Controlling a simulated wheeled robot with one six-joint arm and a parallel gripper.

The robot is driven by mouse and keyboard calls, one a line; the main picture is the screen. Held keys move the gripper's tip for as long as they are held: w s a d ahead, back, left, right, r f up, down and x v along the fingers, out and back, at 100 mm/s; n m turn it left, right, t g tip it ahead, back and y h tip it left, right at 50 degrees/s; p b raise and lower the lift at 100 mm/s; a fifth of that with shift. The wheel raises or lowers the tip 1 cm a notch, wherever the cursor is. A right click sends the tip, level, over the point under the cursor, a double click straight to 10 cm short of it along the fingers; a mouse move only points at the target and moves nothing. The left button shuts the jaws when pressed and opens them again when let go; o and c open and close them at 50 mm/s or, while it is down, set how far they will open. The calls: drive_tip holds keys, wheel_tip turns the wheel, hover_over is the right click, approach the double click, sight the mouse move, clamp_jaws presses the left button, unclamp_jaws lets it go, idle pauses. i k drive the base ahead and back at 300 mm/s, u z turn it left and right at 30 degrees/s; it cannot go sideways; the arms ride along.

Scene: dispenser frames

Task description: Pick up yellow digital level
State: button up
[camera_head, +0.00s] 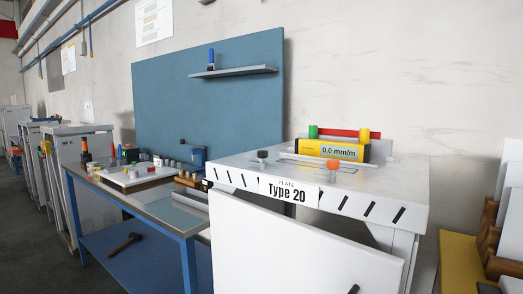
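The yellow digital level (333,150) has black ends and a pale display reading "0.0 mm/m". It lies lengthwise on top of the white cabinet (228,167) labelled "Type 20". A red bar with a green end (313,131) and a yellow end (364,134) shows just behind it. A clear or pale plate seems to lie under or in front of the level. My gripper is not in view.
A black knob (262,155) and an orange knob (332,164) stand on the cabinet top in front of the level. A blue-framed workbench (188,235) with many small items is at left. A blue panel (200,110) with a shelf stands behind. Wooden blocks are at right.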

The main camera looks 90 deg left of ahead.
sight(353, 152)
drive_tip(key=u, duration=1.9)
